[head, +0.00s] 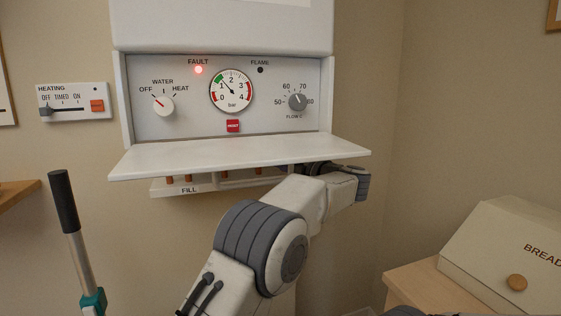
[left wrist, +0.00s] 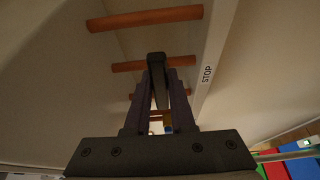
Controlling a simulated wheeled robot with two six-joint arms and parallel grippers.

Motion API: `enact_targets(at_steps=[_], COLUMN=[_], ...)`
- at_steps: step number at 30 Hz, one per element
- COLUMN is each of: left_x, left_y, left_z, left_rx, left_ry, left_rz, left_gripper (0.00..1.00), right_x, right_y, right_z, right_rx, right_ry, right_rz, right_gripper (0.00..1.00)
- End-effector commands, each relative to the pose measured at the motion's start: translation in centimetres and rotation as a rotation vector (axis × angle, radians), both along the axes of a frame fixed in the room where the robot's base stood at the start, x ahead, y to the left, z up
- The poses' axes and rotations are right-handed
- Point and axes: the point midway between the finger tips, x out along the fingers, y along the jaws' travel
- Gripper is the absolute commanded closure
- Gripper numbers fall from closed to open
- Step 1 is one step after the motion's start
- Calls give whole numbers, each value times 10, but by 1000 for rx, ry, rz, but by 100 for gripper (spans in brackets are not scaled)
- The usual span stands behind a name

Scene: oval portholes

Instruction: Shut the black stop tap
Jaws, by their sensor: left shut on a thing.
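The black stop tap (left wrist: 156,60) shows in the left wrist view as a dark lever end between my fingertips, below the copper pipes. My left gripper (left wrist: 160,78) is shut on it, and the fingers hide most of the lever. The word STOP is printed on a pale rail (left wrist: 207,75) just right of the tap. In the head view my left arm reaches up under the boiler's flap (head: 240,155), and the flap and wrist largely hide the gripper and the tap.
The boiler panel (head: 190,110) has a lit red FAULT lamp (head: 198,70), a gauge (head: 231,91) and knobs. A rail marked FILL (head: 175,189) hangs below. A bread box (head: 510,250) stands right, and a dark-handled pole (head: 64,205) stands left.

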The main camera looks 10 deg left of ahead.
Motion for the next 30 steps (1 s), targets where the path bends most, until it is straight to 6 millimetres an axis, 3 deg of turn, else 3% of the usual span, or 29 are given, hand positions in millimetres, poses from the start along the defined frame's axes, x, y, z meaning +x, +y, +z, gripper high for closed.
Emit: enact_targets(at_steps=[17,18,20,21,30], left_x=[0,0,0,0,-1], left_y=[-2,-2,-1,-1,-1], left_z=[0,0,0,1,1], left_rx=[-36,-36,-34,-34,-33], left_ry=[-16,-16,-16,-16,-15], left_rz=[-3,-3,-3,-3,-1], left_gripper=[100,74,51,48,48], right_x=[0,0,0,0,0], right_y=[0,0,0,0,0], right_z=[2,2,2,2,2], right_rx=[0,0,0,0,0], right_ry=[0,0,0,0,0], right_rz=[0,0,0,0,0], right_gripper=[100,100,100,100,100])
